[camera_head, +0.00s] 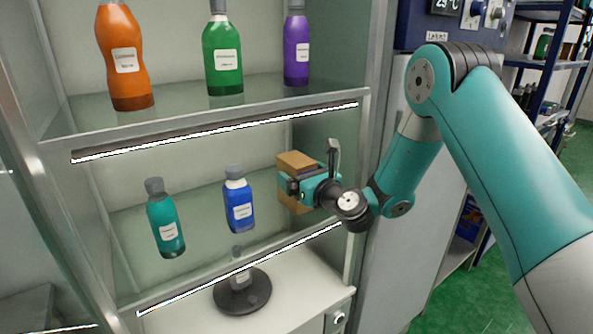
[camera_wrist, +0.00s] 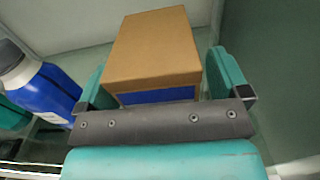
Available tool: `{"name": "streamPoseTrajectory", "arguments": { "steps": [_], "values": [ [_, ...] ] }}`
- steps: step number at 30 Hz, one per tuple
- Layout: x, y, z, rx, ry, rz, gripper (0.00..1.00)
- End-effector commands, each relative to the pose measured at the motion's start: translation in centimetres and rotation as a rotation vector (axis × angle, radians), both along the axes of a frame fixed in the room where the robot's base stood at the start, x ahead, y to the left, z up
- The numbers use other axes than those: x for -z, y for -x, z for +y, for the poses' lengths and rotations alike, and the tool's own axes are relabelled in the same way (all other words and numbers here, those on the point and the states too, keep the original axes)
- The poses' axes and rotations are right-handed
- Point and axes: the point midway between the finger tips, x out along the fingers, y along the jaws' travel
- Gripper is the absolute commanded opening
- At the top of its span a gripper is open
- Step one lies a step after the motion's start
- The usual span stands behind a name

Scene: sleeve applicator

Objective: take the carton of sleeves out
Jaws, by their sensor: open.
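The carton (camera_head: 296,161) is a brown cardboard box on the right end of the cabinet's middle glass shelf. In the wrist view the carton (camera_wrist: 152,52) stands straight ahead, with a blue band low on its near face. My gripper (camera_head: 296,186) is at the carton, partly hiding it in the head view. In the wrist view my gripper (camera_wrist: 165,85) is open, with one teal finger on each side of the carton's near end. A narrow gap shows beside the fingers; whether either touches the carton I cannot tell.
A blue bottle (camera_head: 238,204) stands just left of the carton, close to my left finger in the wrist view (camera_wrist: 45,88). A teal bottle (camera_head: 165,220) stands further left. The upper shelf (camera_head: 180,112) and its lit front edge lie above; the cabinet's right post (camera_head: 365,140) is close to my arm.

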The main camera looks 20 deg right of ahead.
Motion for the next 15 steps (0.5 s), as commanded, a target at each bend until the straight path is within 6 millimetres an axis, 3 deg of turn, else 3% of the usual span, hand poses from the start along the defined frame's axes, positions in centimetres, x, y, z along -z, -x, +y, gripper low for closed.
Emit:
{"name": "streamPoseTrajectory", "arguments": {
  "steps": [12,15],
  "values": [
    [0.08,-0.99,0.38,-0.001,0.001,0.000,0.94],
    [0.07,-0.99,0.37,-0.001,0.001,0.000,0.73]
  ]
}}
